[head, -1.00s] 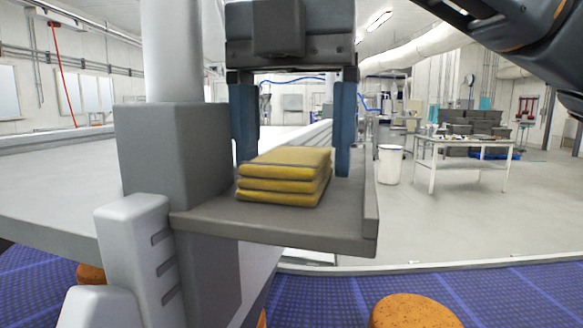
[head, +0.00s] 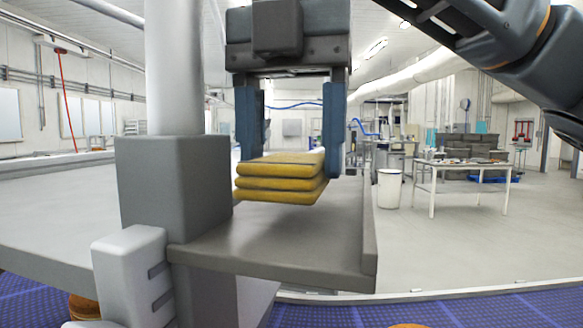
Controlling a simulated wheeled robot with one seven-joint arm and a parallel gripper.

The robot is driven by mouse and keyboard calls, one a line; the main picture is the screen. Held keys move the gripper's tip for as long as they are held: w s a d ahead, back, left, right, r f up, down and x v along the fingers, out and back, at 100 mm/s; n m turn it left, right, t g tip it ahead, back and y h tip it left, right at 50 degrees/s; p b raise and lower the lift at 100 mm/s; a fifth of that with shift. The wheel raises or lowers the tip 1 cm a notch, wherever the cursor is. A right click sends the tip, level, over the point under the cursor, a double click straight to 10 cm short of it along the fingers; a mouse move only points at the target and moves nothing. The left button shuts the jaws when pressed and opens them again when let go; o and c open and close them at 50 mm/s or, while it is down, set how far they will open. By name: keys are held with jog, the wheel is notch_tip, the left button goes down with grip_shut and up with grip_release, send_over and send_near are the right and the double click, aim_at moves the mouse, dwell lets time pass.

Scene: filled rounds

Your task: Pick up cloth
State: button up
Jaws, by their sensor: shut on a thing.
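The cloth (head: 280,182) is a yellow, folded stack of several layers in the middle of the head view. My gripper (head: 292,150) comes down from above with one blue-grey finger at each side of the cloth. It is shut on the cloth and holds it a little above the grey shelf (head: 290,245). The cloth is roughly level, with its lower layers drooping slightly. The far side of the cloth is hidden.
A grey post (head: 172,185) with a pale bracket (head: 130,275) stands left of the shelf. The shelf has a raised right edge. A blue conveyor belt (head: 470,308) with orange rounds (head: 85,307) runs below. A white table (head: 465,170) and bin (head: 390,188) stand far back right.

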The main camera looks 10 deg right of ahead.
notch_tip(320, 180, up, 2)
jog(key=shift+r, duration=0.1)
jog(key=s+d+r, duration=0.5)
jog(key=s+r, duration=0.1)
jog(key=s, duration=0.4)
jog(key=shift+s+d+r+b, duration=0.2)
jog(key=shift+b, duration=0.1)
jog(key=o, duration=0.5)
jog(key=shift+c, duration=0.2)
jog(key=c, duration=0.3)
jog(key=shift+c, duration=0.2)
